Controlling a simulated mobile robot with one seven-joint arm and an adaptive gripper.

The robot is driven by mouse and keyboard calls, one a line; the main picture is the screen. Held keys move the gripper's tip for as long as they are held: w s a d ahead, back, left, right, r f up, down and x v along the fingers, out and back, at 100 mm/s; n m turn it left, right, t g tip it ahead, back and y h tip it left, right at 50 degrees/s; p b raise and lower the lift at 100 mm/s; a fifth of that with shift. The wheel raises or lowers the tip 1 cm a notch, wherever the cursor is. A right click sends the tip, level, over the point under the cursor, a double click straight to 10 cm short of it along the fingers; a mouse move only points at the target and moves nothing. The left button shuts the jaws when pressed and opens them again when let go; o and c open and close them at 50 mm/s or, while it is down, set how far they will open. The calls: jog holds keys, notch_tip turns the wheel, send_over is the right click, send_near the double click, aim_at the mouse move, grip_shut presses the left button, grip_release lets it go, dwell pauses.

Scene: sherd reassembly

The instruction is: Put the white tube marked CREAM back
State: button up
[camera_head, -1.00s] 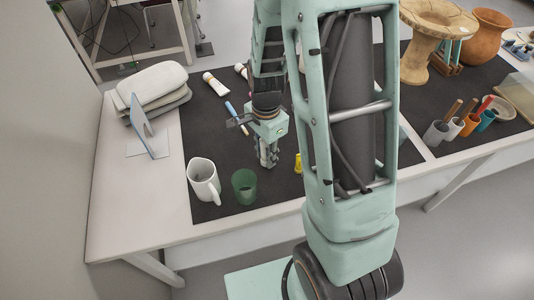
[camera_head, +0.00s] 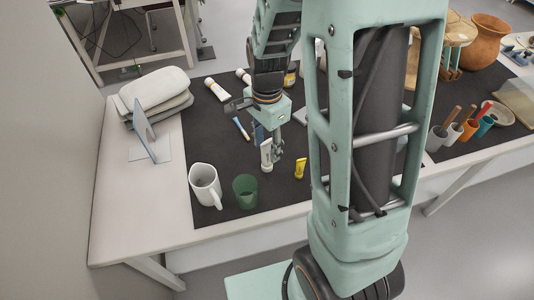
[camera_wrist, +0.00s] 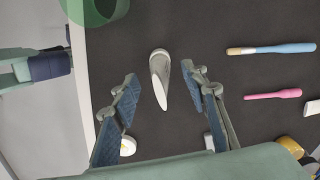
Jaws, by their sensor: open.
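In the wrist view the tube (camera_wrist: 160,76) shows between my open fingers, with gaps on both sides. I cannot read its label. My gripper (camera_head: 274,150) is open and empty beside and just above the tube; the wrist view also shows my gripper (camera_wrist: 159,88). Two more white tubes, one on the left (camera_head: 216,88) and one on the right (camera_head: 243,76), lie further back on the mat. A small yellow tube (camera_head: 301,168) is on the right.
A green cup (camera_head: 245,191) and a white mug (camera_head: 205,185) stand at the front left. A blue-handled brush (camera_head: 241,128) and a pink brush (camera_wrist: 272,95) lie on the mat. A propped panel (camera_head: 145,131) and stacked pale pads (camera_head: 156,88) are at the left. Pots stand at the right.

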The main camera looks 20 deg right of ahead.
notch_tip(320, 180, up, 6)
jog(key=shift+f+p, duration=0.25)
jog(key=shift+p, duration=0.05)
dwell(0.4)
